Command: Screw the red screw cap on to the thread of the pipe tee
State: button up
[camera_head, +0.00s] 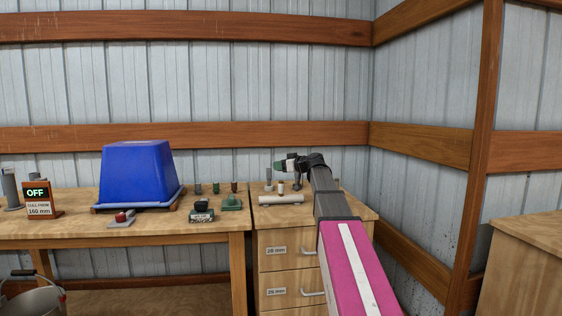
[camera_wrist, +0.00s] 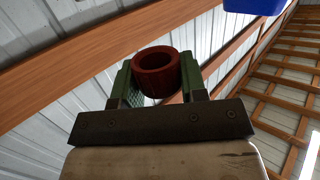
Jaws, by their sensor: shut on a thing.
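The red screw cap (camera_wrist: 158,82) is a dark red ring with an open hollow facing up in the wrist view. My gripper (camera_wrist: 156,76) is shut on it, with one green finger pad on each side. In the head view my gripper (camera_head: 282,167) points left above the drawer cabinet, and the cap cannot be made out there. The pale pipe tee (camera_head: 281,201) lies on the cabinet top below my gripper, with a short stub standing up from its middle. The gripper is above the tee and apart from it. The thread is too small to make out.
A blue tub (camera_head: 139,172) stands on the left bench (camera_head: 180,228). Near it are a small device with a red part (camera_head: 121,217), a green object (camera_head: 232,202) and several small cylinders. A grey upright piece (camera_head: 268,178) stands behind the tee. A bucket (camera_head: 32,294) is at lower left.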

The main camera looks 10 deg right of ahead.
jog(key=shift+f, duration=1.9)
jog(key=shift+f, duration=1.35)
jog(key=o, duration=1)
